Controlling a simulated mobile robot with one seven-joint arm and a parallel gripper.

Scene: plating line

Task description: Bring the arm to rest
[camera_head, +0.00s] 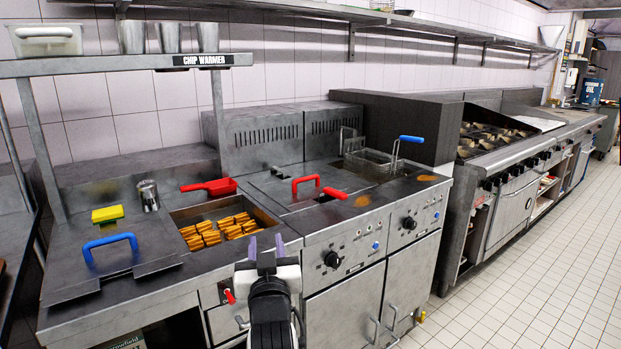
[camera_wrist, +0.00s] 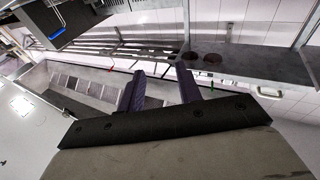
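My gripper (camera_head: 266,246) stands in front of the fryer counter at the lower middle of the head view, its two purple fingers pointing up and apart. In the wrist view my gripper (camera_wrist: 160,88) also shows both fingers with a clear gap and nothing between them. My dark arm runs down out of the head view below it. Behind the fingers lies the chip well (camera_head: 219,226) with several golden chip pieces; the gripper appears apart from it.
A fryer basket with a blue handle (camera_head: 411,139), a red scoop (camera_head: 209,187), a metal cup (camera_head: 148,195) and a yellow sponge (camera_head: 107,214) are on the counter. A shelf marked chip warmer (camera_head: 120,64) hangs above. The tiled floor (camera_head: 530,270) at right is clear.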

